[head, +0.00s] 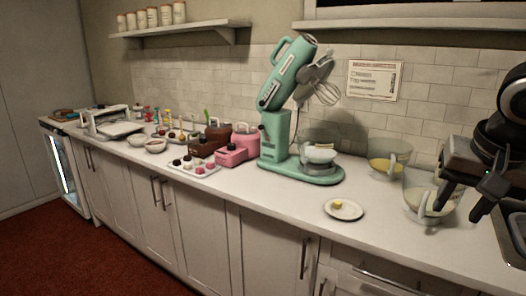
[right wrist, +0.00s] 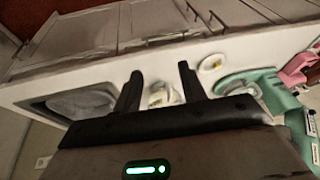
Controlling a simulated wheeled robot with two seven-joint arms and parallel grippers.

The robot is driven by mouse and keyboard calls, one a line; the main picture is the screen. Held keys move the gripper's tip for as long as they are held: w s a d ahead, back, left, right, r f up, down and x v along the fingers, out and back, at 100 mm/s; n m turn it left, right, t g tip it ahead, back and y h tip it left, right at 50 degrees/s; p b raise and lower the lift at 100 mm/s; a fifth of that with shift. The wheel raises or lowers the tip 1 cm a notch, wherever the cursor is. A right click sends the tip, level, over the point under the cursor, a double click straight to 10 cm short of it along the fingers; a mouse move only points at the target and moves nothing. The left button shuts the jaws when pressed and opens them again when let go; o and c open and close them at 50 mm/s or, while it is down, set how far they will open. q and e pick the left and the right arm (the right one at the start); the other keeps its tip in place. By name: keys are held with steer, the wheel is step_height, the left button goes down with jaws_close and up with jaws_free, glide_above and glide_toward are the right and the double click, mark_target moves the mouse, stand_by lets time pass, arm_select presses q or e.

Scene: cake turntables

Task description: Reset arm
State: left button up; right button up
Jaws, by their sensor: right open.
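My right gripper (head: 459,209) is at the right edge of the head view, over the right end of the counter. The open fingers also show in the right wrist view (right wrist: 160,72), pointing toward the counter edge. In the head view the gripper is in front of and overlaps a glass bowl (head: 420,204) with pale contents; I cannot tell whether they touch. My left gripper is not in view.
A green stand mixer (head: 275,138), its head tilted up, stands mid-counter. A small plate (head: 344,211) with a yellow piece lies near the front. A bowl with yellow contents (head: 384,166) stands behind. A sink (right wrist: 75,104) is at the counter end. The front right counter is mostly clear.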

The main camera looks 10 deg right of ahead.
steer(key=s+d+f+n+t+y, duration=0.1)
steer(key=d+f+n, duration=0.15)
steer(key=f, duration=1.05)
steer(key=s+d+f+n+t+y, duration=0.1)
steer(key=d+f+t, duration=0.15)
steer(key=f, duration=0.95)
steer(key=s+a+f+n+y, duration=0.1)
steer(key=s+a+f, duration=0.25)
steer(key=f, duration=0.25)
steer(key=s+a+f+n, duration=0.2)
steer(key=a+f, duration=0.3)
steer(key=f, duration=0.1)
steer(key=s+a+f+n+t, duration=0.1)
steer(key=s+a, duration=0.1)
steer(key=a, duration=0.6)
steer(key=s+a+f+n+t+y, duration=0.1)
steer(key=s+a+f+n+t, duration=0.1)
steer(key=a, duration=0.6)
steer(key=shift+s+a+f, duration=0.25)
steer(key=shift+s+a, duration=0.15)
steer(key=shift+s, duration=0.05)
